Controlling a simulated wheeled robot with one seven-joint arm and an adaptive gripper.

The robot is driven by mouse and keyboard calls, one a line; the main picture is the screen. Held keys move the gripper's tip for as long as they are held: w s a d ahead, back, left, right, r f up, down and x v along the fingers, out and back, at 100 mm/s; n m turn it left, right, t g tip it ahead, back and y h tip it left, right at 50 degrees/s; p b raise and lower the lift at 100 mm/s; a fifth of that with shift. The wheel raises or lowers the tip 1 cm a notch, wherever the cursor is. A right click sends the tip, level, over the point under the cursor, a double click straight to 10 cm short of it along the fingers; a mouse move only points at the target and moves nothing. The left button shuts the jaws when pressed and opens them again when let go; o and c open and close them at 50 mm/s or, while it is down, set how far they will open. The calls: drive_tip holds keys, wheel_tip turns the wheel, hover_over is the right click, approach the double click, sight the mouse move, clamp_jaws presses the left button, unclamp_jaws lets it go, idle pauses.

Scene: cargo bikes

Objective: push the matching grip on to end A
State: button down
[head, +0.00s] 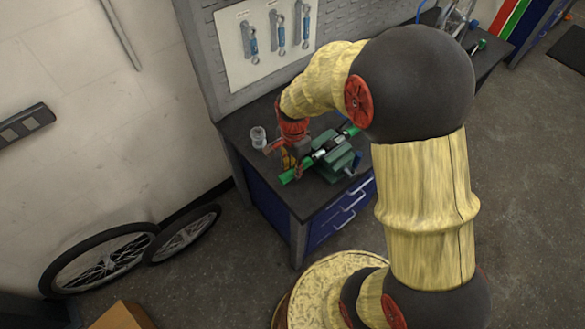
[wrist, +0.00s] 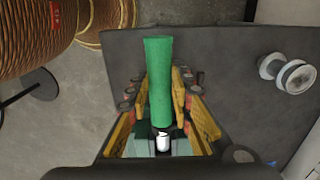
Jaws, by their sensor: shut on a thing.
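My gripper (head: 287,163) is shut on a green grip (head: 290,175) at the front left of the workbench. In the wrist view the green grip (wrist: 160,80) lies between the two yellow-padded fingers (wrist: 160,98), in line with a bright metal bar end (wrist: 162,141) below it. I cannot tell whether the grip is around the bar or only close to it. In the head view the bar (head: 319,154) is held in a green vise (head: 335,163). Another green piece (head: 350,130) shows on the bar's far side. No end letter is readable.
A small clear and silver spool-like thing (head: 258,136) stands on the bench left of my gripper; it also shows in the wrist view (wrist: 288,76). Tools hang on a white board (head: 265,40) behind. Two wheels (head: 100,260) lean on the wall at left.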

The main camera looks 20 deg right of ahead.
drive_tip(key=shift+w+d, duration=0.1)
drive_tip(key=shift+d, duration=0.2)
idle(0.4)
drive_tip(key=c, duration=1.5)
unclamp_jaws()
wheel_tip(320, 180, up, 12)
